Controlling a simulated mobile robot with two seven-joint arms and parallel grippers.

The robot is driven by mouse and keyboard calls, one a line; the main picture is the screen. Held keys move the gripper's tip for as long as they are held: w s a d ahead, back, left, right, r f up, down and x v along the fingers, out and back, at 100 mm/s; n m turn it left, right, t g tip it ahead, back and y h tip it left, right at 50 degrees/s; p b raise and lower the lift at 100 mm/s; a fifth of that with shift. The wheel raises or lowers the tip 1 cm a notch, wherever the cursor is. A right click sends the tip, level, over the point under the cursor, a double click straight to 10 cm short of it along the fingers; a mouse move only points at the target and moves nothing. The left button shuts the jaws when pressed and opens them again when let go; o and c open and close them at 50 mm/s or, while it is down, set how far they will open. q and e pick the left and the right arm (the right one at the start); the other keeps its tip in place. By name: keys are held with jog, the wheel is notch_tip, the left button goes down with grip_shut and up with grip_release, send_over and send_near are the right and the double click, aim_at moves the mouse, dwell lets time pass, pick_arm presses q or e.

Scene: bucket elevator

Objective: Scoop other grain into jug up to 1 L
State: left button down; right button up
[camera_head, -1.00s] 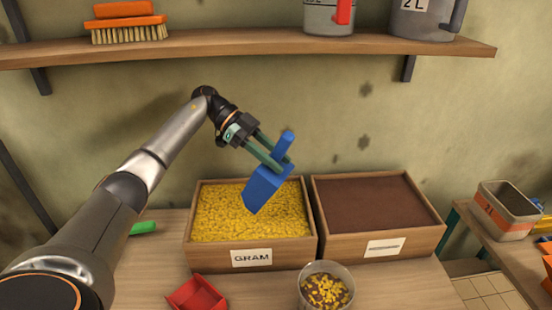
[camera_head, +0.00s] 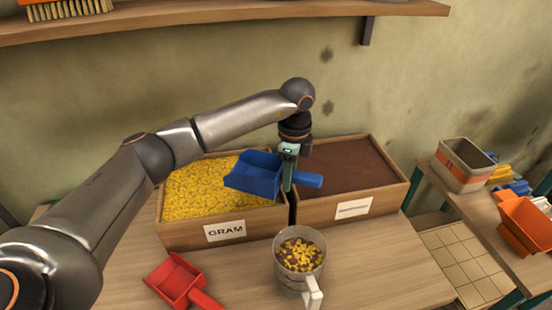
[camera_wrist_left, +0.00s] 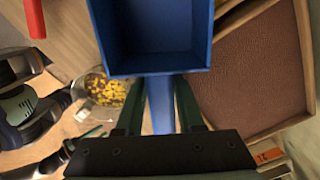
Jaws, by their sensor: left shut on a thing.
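My left gripper (camera_head: 287,182) is shut on the handle of a blue scoop (camera_head: 252,176). The scoop is above the boundary of two grain boxes, its pan towards the yellow side. In the left wrist view the scoop's pan (camera_wrist_left: 155,35) looks empty. Yellow grain (camera_head: 195,190) fills the wooden box labelled GRAM (camera_head: 190,235). Reddish-brown grain (camera_head: 345,170) fills the right box (camera_head: 335,213), whose label is unreadable. A clear jug (camera_head: 290,280) stands in front of them, holding mixed yellow and brown grain. Dark parts of my right arm show in the left wrist view; its jaws are unclear.
A red scoop (camera_head: 178,284) lies on the table left of the jug. A side table at right bears a grey bin (camera_head: 465,165) with an orange band and an orange scoop (camera_head: 525,222). A shelf (camera_head: 220,20) with a brush runs above the boxes.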

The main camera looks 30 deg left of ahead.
pick_arm(q)
jog(key=shift+w+d+f+y, duration=0.1)
jog(key=shift+d+f+y, duration=0.2)
jog(key=shift+y, duration=0.2)
jog(key=shift+a+r, duration=0.1)
jog(key=shift+r, duration=1.85)
